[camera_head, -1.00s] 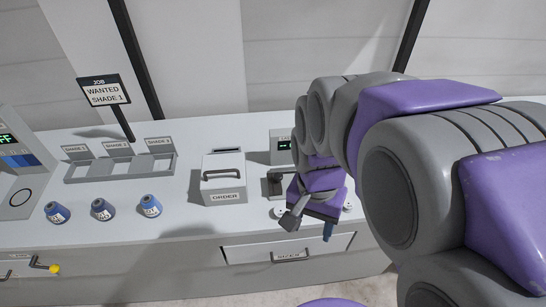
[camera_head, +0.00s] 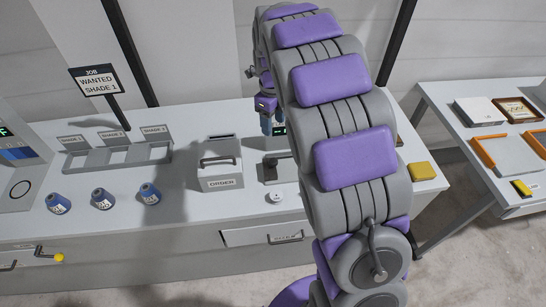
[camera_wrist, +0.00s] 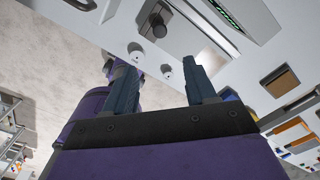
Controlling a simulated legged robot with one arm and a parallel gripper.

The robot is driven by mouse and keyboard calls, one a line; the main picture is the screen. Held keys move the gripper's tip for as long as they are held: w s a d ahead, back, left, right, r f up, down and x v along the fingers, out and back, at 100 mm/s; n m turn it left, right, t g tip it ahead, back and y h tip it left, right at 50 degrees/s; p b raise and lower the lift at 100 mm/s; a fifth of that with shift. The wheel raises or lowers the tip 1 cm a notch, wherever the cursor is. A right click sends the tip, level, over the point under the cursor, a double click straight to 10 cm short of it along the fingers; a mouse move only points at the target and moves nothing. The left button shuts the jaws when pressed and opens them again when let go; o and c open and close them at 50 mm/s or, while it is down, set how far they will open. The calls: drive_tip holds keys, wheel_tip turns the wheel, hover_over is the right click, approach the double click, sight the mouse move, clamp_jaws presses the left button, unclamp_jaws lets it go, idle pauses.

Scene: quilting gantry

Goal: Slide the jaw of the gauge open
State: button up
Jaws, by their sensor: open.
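The gauge (camera_head: 272,168) seems to be the dark grey piece beside the small display on the bench, partly hidden by my arm in the head view. In the wrist view, it seems to be the grey plate with a black knob (camera_wrist: 160,27), past my fingertips. I cannot tell how far its jaw is slid. My gripper (camera_wrist: 160,66) is open, with its two blue-grey fingers apart and nothing between them.
A white ORDER box (camera_head: 220,165) stands left of the gauge. A white button (camera_head: 275,198) sits in front. Several thread cones stand by a shade rack (camera_head: 117,154). A yellow block (camera_head: 421,171) is at the bench's right end. A second table (camera_head: 480,120) holds trays.

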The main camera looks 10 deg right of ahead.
sight(273, 161)
wheel_tip(273, 161, down, 17)
drive_tip(key=b, duration=0.2)
drive_tip(key=shift+f+b, duration=0.2)
drive_tip(key=shift+b, duration=0.15)
drive_tip(key=shift+c, duration=0.5)
clamp_jaws()
